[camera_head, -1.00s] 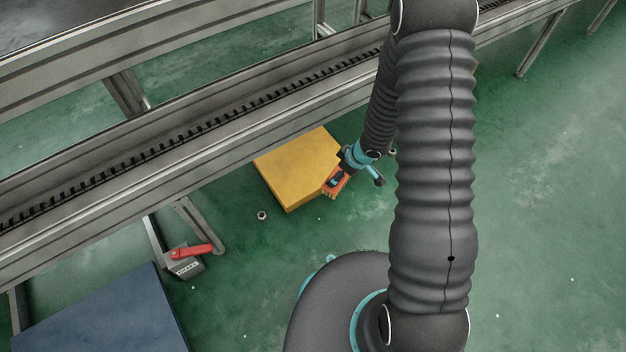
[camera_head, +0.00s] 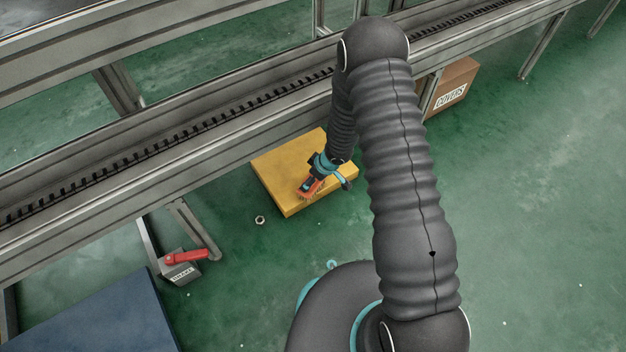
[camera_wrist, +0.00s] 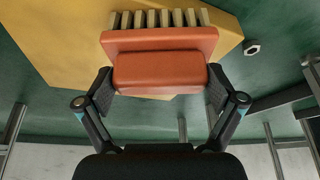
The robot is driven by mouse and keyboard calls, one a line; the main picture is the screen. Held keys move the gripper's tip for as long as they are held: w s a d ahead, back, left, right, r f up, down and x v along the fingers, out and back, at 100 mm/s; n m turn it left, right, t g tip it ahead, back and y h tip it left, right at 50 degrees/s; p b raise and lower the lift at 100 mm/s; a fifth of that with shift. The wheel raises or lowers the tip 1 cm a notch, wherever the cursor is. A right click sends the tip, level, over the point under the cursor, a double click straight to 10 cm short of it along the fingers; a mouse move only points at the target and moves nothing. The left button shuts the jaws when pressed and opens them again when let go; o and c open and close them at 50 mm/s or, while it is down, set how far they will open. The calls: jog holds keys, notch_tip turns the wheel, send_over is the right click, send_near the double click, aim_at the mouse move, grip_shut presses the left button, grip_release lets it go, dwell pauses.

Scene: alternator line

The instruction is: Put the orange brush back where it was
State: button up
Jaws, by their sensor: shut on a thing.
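The orange brush (camera_head: 308,189) is in my gripper (camera_head: 312,183), over the yellow block (camera_head: 281,196) below the conveyor, in the head view. In the wrist view the brush (camera_wrist: 160,70) fills the space between the two fingers of my gripper (camera_wrist: 160,88), which are shut on its sides. Its pale bristles (camera_wrist: 160,18) point to the top of the picture. The yellow block (camera_wrist: 60,50) shows behind it. I cannot tell whether the bristles touch the block.
The conveyor (camera_head: 150,165) runs above and behind the block. A grey box with a red-handled thing (camera_head: 187,257) stands at left, near a blue surface (camera_head: 100,315). A nut (camera_head: 260,220) lies on the floor, also in the wrist view (camera_wrist: 251,47). A brown "COVERS" box (camera_head: 455,85) stands at back right.

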jog(key=shift+f, duration=0.2)
jog(key=o, duration=0.9)
jog(key=shift+c, duration=0.2)
jog(key=p+v, duration=0.5)
jog(key=v, duration=0.7)
jog(key=shift+d+r, duration=0.1)
